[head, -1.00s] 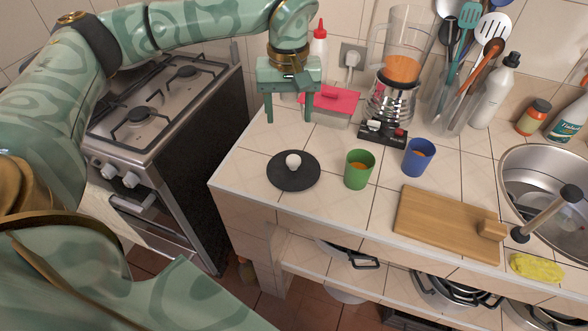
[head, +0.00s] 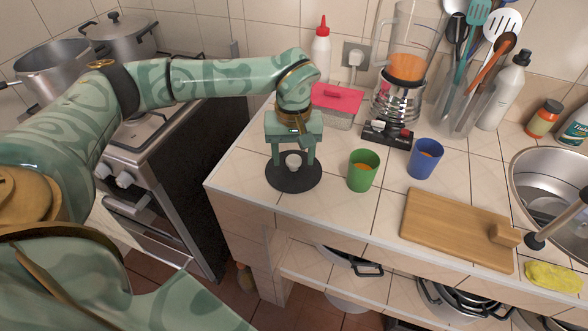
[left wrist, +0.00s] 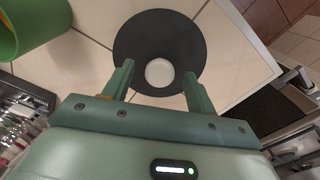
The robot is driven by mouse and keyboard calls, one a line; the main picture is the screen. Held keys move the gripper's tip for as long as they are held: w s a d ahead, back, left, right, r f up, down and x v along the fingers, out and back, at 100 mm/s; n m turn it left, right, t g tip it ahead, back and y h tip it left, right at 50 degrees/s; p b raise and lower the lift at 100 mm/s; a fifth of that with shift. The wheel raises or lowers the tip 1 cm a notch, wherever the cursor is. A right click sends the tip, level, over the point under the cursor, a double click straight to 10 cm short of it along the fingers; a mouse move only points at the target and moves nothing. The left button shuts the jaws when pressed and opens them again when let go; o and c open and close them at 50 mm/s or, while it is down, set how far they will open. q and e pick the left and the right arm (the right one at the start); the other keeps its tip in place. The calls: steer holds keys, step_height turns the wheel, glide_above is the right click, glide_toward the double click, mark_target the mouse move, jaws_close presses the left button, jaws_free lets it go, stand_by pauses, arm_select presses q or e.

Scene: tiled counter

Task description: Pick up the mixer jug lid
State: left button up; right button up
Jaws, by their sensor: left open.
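The mixer jug lid is a flat black disc (head: 296,182) with a round white knob (head: 292,160), lying on the tiled counter near its left end. In the left wrist view the black disc (left wrist: 152,26) and the knob (left wrist: 159,72) also show. My left gripper (head: 293,161) is open and points down over the lid. Its two fingers stand on either side of the knob; in the left wrist view the fingertips (left wrist: 156,74) flank it with a gap on each side. The right gripper is not in view.
A green cup (head: 362,171) stands just right of the lid, with a blue cup (head: 425,158) beyond it. The mixer (head: 399,95) and a red-lidded box (head: 336,104) stand behind. A cutting board (head: 455,226) lies to the right. The counter's left edge is close to the lid.

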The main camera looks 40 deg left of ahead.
arm_select(q)
jaws_close()
